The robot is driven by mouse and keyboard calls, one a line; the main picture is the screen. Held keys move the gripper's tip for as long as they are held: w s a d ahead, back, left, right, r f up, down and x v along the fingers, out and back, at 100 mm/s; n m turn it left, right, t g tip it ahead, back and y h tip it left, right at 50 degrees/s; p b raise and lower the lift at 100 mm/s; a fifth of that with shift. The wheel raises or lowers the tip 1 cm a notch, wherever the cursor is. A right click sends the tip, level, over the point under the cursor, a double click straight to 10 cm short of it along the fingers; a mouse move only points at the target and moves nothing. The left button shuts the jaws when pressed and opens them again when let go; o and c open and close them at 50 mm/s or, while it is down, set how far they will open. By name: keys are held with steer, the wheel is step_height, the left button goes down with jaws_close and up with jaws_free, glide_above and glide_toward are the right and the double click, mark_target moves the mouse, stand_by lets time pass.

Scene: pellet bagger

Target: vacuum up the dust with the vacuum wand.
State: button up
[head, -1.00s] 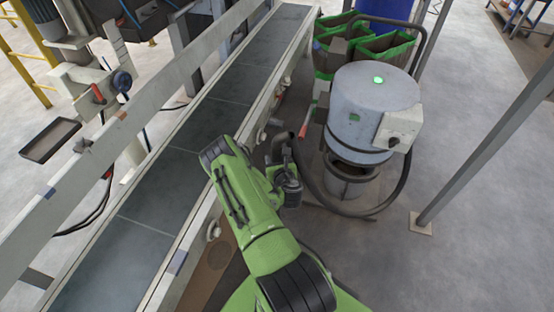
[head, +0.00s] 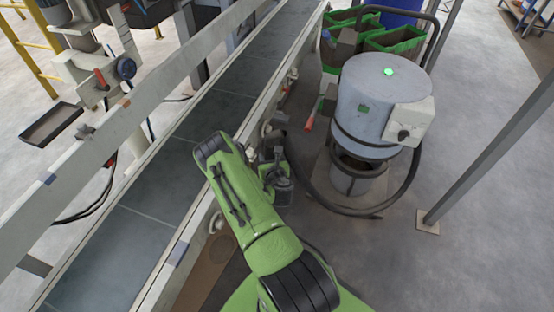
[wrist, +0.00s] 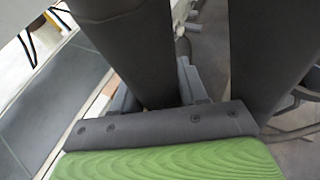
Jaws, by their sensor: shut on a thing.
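My gripper (head: 272,165) is beside the conveyor's right side, left of the vacuum unit, with my green forearm partly covering it. In the wrist view two dark grey shapes rise from my gripper's body (wrist: 165,125). The grip is shut on what appears to be the vacuum wand, but the wand's outline is hard to separate from the dark gripper. The vacuum unit (head: 370,105) is a pale grey drum with a lit green lamp on top. Its dark hose (head: 345,211) loops down and left towards my gripper. I cannot make out the dust clearly.
The conveyor (head: 150,205) runs diagonally on the left with pale side rails. Green-edged bins (head: 395,38) stand behind the vacuum unit. A red-tipped handle (head: 312,118) leans left of it. A grey post (head: 490,135) stands at right. Open floor (head: 500,240) lies at lower right.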

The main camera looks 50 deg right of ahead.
steer(key=w+a+p, duration=0.2)
steer(key=w+a, duration=0.5)
steer(key=w, duration=0.2)
steer(key=shift+a, duration=0.3)
steer(key=shift+d, duration=0.1)
